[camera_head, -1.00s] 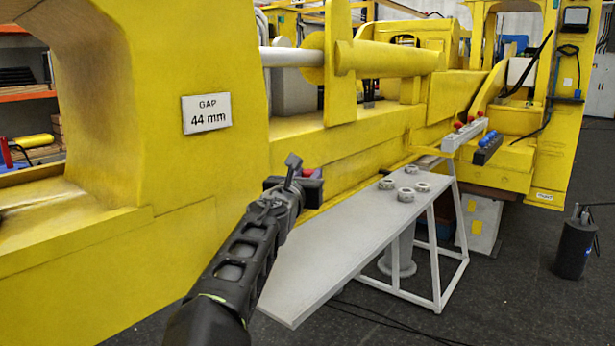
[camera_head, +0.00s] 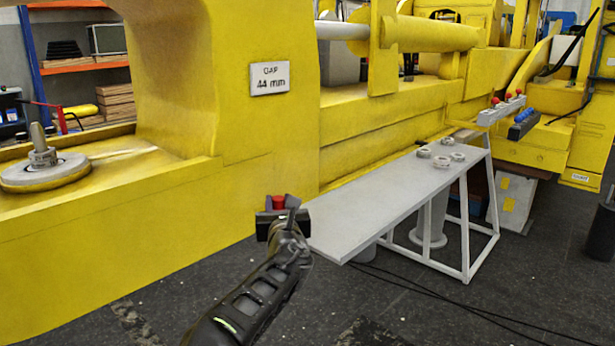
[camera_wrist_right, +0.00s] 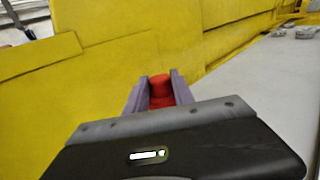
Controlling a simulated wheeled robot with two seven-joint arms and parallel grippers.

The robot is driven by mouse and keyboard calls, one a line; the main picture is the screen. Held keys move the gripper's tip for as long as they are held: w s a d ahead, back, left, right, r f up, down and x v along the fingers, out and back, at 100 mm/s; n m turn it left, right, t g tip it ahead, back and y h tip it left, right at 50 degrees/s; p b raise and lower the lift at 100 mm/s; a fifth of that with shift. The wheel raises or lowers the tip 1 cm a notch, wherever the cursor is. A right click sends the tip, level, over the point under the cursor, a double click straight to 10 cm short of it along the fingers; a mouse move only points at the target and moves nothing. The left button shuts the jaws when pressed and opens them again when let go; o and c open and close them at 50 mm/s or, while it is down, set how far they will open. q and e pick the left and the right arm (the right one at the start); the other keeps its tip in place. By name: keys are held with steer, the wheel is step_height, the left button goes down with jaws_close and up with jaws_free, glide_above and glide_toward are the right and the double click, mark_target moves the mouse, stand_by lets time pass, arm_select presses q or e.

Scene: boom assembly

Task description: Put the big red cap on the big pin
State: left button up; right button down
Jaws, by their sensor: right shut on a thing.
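My right gripper (camera_head: 279,207) is in the lower middle of the head view, in front of the yellow machine's side. It is shut on a red cap (camera_head: 278,201). In the right wrist view the red cap (camera_wrist_right: 161,91) sits between the two purple-grey fingers. An upright metal pin (camera_head: 39,143) stands on a round grey disc (camera_head: 45,171) on the yellow ledge at far left. It looks like the big pin. The gripper is well to the right of it and apart from it. My left gripper is out of view.
A grey table (camera_head: 385,205) on white legs stands right of the gripper, with several metal rings (camera_head: 441,161) at its far end. A rack with red caps (camera_head: 500,112) is farther back.

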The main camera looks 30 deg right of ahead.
steer(key=s+a+f+n+y, duration=0.1)
steer(key=s+a+f+y, duration=0.1)
steer(key=f, duration=0.5)
steer(key=s+a+f+n+y, duration=0.1)
steer(key=s+a+f+y, duration=0.1)
steer(key=s+a+f, duration=0.2)
steer(key=s+a+f+n+t+y, duration=0.1)
steer(key=s+a+f+n+y, duration=0.1)
steer(key=a+f, duration=0.6)
step_height(320, 180, down, 4)
steer(key=shift+s+a, duration=0.2)
steer(key=shift+s, duration=0.6)
steer(key=shift+a, duration=0.15)
